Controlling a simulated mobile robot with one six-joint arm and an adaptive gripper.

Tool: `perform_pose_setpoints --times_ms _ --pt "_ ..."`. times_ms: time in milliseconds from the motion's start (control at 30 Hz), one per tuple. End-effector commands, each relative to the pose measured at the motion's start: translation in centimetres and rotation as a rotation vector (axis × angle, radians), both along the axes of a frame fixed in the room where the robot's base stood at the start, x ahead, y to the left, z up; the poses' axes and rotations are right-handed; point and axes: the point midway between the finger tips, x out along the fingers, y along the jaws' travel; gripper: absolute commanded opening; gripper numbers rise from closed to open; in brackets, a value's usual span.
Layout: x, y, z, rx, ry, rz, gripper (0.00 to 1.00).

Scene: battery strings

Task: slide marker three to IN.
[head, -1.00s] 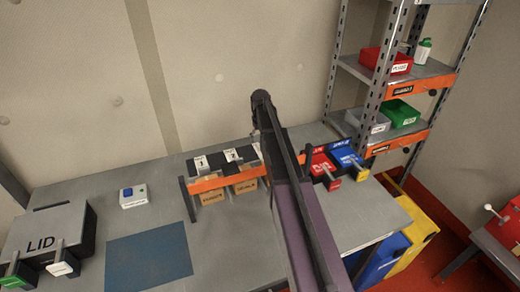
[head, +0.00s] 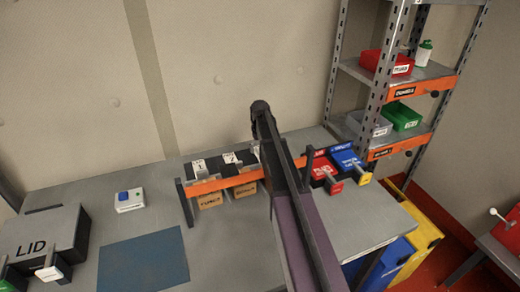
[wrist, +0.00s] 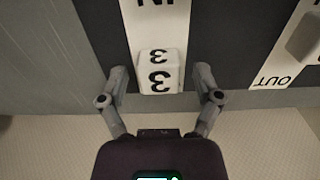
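Marker three (wrist: 158,80) is a white block with a black 3 on its top and front. It sits at one end of a white strip (wrist: 158,28), whose partly cut-off lettering reads upside down as IN. My gripper (wrist: 161,76) is open, with one finger on each side of marker three and visible gaps to both sides. In the head view my arm covers the marker and gripper.
An OUT strip (wrist: 278,73) with a grey block (wrist: 306,38) lies to the right in the wrist view. The head view shows labels 1 (head: 199,166) and 2 (head: 229,158) behind an orange rail (head: 225,183).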

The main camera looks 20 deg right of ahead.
Motion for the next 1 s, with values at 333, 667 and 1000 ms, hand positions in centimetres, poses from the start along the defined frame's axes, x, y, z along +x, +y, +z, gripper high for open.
perform_pose_setpoints --times_ms 333,667,1000 --pt "0.0 0.0 0.0 0.0 0.0 0.0 0.0" --pt "-2.9 0.0 0.0 0.0 0.0 -0.001 0.0" --pt "-3.6 -0.1 0.0 -0.001 0.005 -0.001 0.0"
